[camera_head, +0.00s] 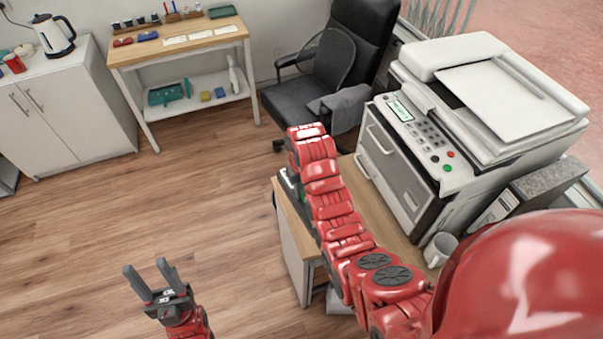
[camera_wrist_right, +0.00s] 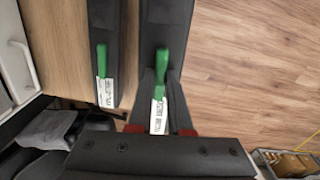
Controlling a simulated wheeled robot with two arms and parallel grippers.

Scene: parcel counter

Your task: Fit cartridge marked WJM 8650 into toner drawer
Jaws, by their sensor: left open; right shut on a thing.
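In the right wrist view, my right gripper (camera_wrist_right: 160,84) is shut on a long black cartridge (camera_wrist_right: 165,28) with a green tab and a white label. The label print is too small to read. This cartridge is at the desk's edge, partly over the floor. A second black cartridge (camera_wrist_right: 103,25) with a green tab and label lies to its left on the desk. In the head view my right arm hides most of the cartridges. My left gripper (camera_head: 147,268) is open and empty above the floor. The printer (camera_head: 425,150) has a grey front drawer (camera_head: 390,165); it looks closed.
The wooden desk (camera_head: 290,215) carries the printer and a mug (camera_head: 440,249). A black office chair (camera_head: 325,65) stands behind it. A side table (camera_head: 190,45) and a white cabinet (camera_head: 70,110) stand at the back left. The floor (camera_head: 190,200) between is clear.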

